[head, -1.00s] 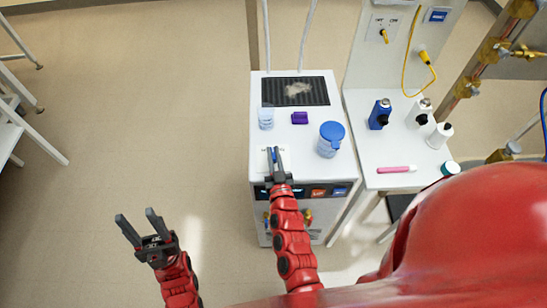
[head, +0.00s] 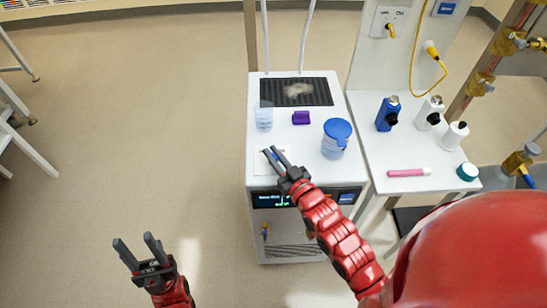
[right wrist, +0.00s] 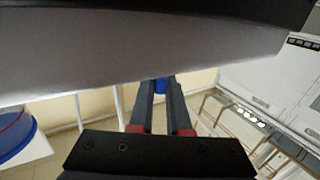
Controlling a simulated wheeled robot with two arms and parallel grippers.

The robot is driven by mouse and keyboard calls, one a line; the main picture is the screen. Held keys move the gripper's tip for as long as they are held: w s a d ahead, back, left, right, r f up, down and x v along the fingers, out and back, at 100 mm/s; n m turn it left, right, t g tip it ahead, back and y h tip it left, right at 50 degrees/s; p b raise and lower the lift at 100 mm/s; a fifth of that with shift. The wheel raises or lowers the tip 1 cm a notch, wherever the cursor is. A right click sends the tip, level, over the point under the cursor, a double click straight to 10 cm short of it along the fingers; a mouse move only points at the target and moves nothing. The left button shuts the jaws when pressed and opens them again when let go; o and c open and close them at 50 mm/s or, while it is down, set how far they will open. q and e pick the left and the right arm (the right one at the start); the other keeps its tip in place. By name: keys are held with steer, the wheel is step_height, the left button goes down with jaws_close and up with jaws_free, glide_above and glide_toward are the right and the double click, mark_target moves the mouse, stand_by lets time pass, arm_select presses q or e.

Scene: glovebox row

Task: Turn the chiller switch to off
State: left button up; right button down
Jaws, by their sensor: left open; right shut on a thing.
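The chiller appears to be the white cabinet (head: 258,180), with a dark front panel and lit display (head: 272,200). A blue label (head: 348,197) shows at the panel's right end. My right forearm covers part of the panel, and I cannot make out the switch. My right gripper (head: 271,155) is over the front of the cabinet's top, shut on a small blue thing. The right wrist view shows this blue thing (right wrist: 160,85) between the fingertips; its kind is unclear. My left gripper (head: 136,246) is open and empty, left of the cabinet, over the floor.
On the cabinet top are a blue-lidded jug (head: 336,139), a clear cup (head: 264,116), a purple block (head: 301,118) and a dark grille (head: 297,92). The white side table (head: 372,150) holds bottles and a pink marker (head: 408,173).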

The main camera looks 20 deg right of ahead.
stand_by(0.6)
steer(key=c, duration=0.9)
jaws_free()
steer(key=v, duration=0.8)
steer(key=shift+s+d+r+p, duration=0.1)
steer(key=shift+p, duration=0.25)
steer(key=p+v, duration=0.6)
steer(key=v, duration=0.3)
steer(key=shift+s, duration=0.1)
